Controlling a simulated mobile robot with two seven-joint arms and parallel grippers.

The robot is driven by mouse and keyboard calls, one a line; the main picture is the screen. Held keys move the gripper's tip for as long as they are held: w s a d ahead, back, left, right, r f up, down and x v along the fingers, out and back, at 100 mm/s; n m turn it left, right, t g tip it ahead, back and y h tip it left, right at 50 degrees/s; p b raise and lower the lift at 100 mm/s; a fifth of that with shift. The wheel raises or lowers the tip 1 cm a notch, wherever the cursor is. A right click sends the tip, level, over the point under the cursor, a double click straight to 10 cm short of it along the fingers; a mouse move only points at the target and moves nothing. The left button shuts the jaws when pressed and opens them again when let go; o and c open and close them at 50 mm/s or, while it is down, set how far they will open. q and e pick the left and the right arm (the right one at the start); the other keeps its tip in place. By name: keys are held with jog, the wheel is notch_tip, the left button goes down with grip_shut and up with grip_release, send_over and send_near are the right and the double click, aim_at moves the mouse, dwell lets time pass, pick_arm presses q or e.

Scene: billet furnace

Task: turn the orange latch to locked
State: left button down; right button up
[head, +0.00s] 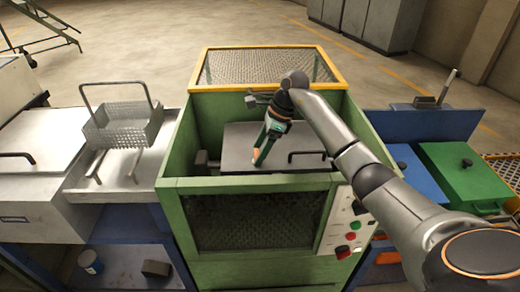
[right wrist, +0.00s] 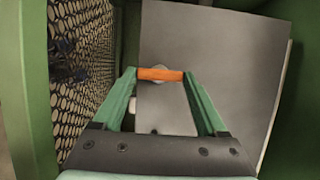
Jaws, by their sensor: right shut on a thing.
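The orange latch (right wrist: 160,74) is a short orange bar seen in the right wrist view. It spans the gap between the fingertips of my right gripper (right wrist: 159,76), which is shut on it. Below it in that view is a small grey plate, partly hidden by the gripper. In the head view my right gripper (head: 259,155) reaches down to the near left part of the furnace's dark grey lid (head: 290,160). Only a little orange shows at its tips there, so I cannot tell the latch's setting. My left gripper is not in view.
The green furnace housing (head: 180,150) surrounds the lid, with mesh guards in front and behind. A black handle (head: 306,155) stands on the lid's right part. A control panel (head: 348,222) is at front right. A wire basket (head: 128,128) stands left; a green-lidded box (head: 465,175) stands right.

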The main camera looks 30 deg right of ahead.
jog(key=shift+c, duration=1.3)
